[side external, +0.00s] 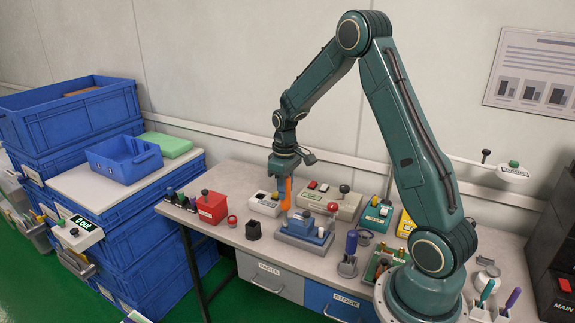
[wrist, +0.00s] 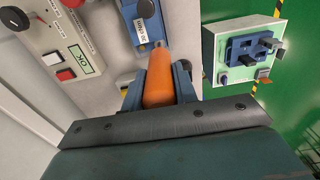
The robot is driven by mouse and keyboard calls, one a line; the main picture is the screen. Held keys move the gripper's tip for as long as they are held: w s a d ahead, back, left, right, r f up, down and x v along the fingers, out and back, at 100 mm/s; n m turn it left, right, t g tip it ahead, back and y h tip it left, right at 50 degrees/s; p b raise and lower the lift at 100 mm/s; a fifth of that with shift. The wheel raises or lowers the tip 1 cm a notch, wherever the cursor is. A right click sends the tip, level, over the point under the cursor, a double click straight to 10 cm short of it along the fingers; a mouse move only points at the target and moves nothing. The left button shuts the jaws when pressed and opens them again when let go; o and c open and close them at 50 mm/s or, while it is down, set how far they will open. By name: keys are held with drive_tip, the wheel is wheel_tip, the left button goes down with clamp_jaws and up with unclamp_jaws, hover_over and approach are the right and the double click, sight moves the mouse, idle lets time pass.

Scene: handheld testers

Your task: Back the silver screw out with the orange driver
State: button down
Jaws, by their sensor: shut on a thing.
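My gripper (side external: 284,178) points down over the bench, shut on the orange driver (side external: 285,194). The driver is about upright, its lower end just above or at the blue-grey fixture (side external: 303,236). In the wrist view my gripper (wrist: 160,88) has a finger on each side of the orange handle (wrist: 159,78). The driver's far end points toward a blue block with a white label (wrist: 142,27). I cannot make out the silver screw, or whether the driver's tip touches it.
A red box (side external: 212,208) and a dark cup (side external: 253,231) stand left of the fixture. Blue crates (side external: 70,115) are stacked at left.

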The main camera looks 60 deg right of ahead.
drive_tip(key=shift+r, duration=2.95)
drive_tip(key=shift+a, duration=0.1)
